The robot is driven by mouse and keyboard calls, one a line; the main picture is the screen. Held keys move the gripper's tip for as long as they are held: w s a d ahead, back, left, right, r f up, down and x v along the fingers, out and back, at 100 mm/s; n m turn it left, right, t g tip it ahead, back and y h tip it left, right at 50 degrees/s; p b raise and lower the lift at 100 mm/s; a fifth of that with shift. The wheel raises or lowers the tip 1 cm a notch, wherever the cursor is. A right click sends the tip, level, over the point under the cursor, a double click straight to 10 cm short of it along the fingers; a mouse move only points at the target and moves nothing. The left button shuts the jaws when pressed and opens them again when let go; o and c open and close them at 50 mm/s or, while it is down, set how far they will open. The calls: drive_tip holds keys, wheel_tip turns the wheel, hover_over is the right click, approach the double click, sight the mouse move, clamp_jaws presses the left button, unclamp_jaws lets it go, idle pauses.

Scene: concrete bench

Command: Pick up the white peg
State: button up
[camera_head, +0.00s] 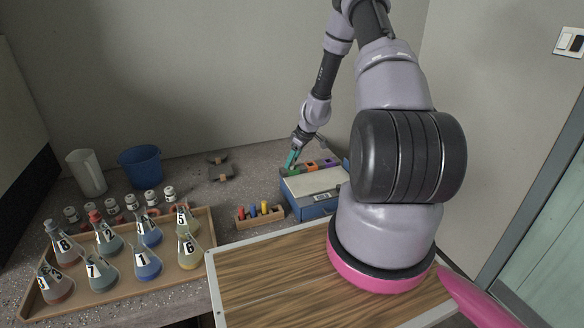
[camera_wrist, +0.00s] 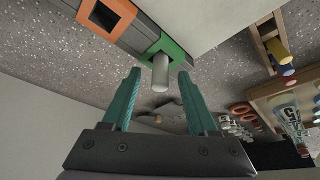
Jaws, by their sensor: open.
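The white peg (camera_wrist: 161,76) is a short pale cylinder standing out of a green square socket (camera_wrist: 168,46) in the wrist view. My gripper (camera_wrist: 160,72) has two teal fingers, open, with one fingertip on each side of the peg. A gap shows between the peg and each finger, and the gripper holds nothing. In the head view my gripper (camera_head: 291,158) is at the green socket (camera_head: 293,171), at the back edge of the blue box. The peg cannot be made out there.
An orange socket (camera_wrist: 107,15) sits beside the green one. The blue box (camera_head: 313,208) with a pale top stands in front. A wooden rack of coloured pegs (camera_head: 260,213), a tray of numbered flasks (camera_head: 205,222), a blue bucket (camera_head: 140,166) and a jug (camera_head: 87,172) stand left.

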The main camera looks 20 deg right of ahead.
drive_tip(key=shift+f, duration=0.25)
clamp_jaws()
